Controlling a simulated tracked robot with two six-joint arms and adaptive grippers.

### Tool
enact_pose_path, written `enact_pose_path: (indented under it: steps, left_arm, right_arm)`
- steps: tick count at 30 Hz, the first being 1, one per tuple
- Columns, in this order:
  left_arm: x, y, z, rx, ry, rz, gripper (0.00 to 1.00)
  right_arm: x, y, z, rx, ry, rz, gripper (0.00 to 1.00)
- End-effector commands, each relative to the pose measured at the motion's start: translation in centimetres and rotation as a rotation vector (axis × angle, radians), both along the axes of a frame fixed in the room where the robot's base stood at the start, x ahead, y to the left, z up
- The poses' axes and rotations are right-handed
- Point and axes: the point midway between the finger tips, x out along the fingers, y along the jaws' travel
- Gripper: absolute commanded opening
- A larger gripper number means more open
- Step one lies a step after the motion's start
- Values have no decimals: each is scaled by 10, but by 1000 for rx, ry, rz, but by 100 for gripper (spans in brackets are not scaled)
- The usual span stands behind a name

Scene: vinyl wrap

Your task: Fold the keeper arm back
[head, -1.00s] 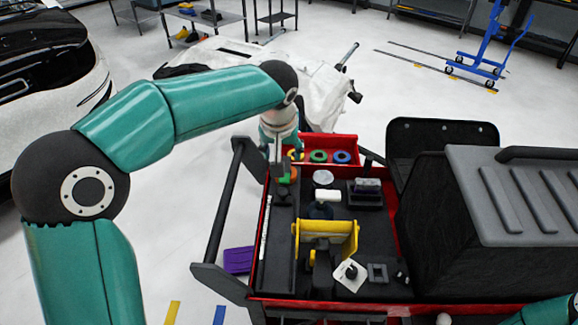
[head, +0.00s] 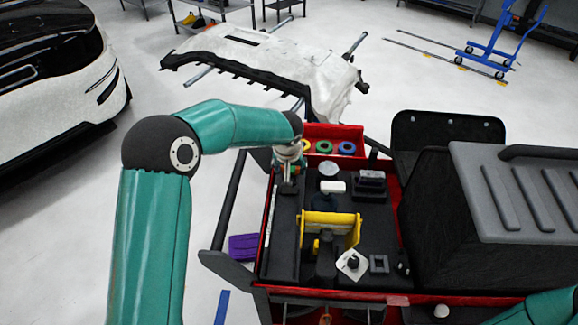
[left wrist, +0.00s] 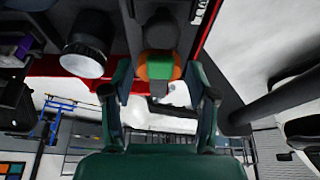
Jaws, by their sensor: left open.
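A small orange-and-green piece on a dark stem, which may be the keeper arm, shows in the left wrist view (left wrist: 160,66). It stands at the far left of the cart's black top, beside the red rim. My left gripper (left wrist: 158,94) is open, its two fingers apart on either side of this piece. I cannot tell whether either finger touches it. In the head view my left gripper (head: 289,184) points down at the far end of the long black bar (head: 285,240), and my wrist hides most of the piece. My right gripper is out of view.
A red bin (head: 333,140) with coloured rings lies just beyond. A white-topped tool (head: 333,187), a yellow holder (head: 330,228) and a white plate (head: 352,264) stand to the right. A large black case (head: 450,235) fills the cart's right side. A dark handle (head: 228,200) runs along the left.

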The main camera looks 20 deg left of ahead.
Motion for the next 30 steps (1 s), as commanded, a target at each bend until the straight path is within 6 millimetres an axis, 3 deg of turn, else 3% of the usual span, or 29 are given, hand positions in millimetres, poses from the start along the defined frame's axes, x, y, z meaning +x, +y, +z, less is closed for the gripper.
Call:
enact_pose_path:
  steps: [13,23,30]
  left_arm:
    - [3,1,-9,0,0,-1,57]
    - [3,1,-9,1,0,-2,2]
    - [4,3,-9,-1,0,-1,0]
  right_arm:
    - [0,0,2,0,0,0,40]
    - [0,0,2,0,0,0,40]
    - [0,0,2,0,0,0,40]
